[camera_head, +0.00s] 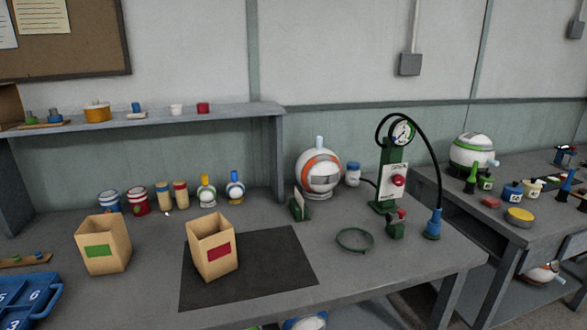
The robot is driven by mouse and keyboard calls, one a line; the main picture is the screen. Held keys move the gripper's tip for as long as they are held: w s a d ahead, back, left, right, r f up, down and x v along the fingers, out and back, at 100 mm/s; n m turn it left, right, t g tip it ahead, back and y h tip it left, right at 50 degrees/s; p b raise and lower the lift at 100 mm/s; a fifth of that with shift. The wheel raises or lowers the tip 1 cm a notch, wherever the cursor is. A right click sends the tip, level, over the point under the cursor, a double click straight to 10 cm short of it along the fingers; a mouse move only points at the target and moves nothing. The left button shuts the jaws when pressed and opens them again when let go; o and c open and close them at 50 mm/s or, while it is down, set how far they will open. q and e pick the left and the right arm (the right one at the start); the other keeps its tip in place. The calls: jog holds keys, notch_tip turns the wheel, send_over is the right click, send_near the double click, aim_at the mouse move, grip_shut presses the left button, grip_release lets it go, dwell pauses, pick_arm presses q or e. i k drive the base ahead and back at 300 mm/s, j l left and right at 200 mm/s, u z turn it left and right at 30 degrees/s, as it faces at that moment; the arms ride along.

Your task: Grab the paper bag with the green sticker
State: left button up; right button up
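The paper bag with the green sticker (103,245) stands upright and open-topped on the left part of the grey table, left of the dark mat. Its green sticker (98,251) faces me. A second paper bag with a red sticker (212,247) stands upright on the dark mat (270,260), to the right of the first. Neither of my grippers shows in the head view.
A blue numbered tray (24,300) lies at the lower left, near the green-sticker bag. Cans and small bottles (137,200) stand behind the bags, under a shelf (180,120). A white and orange ball (319,172), a green press with a gauge (391,170) and a green ring (355,239) are to the right.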

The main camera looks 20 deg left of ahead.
aim_at(103, 241)
jog(key=u, duration=1.7)
jog(key=i+j, duration=0.1)
jog(key=j, duration=0.25)
jog(key=i+j, duration=0.1)
jog(key=j, duration=0.55)
jog(key=i+j+z, duration=0.15)
jog(key=j, duration=0.3)
jog(key=i+j+z, duration=0.15)
jog(key=j, duration=0.3)
jog(key=k, duration=0.05)
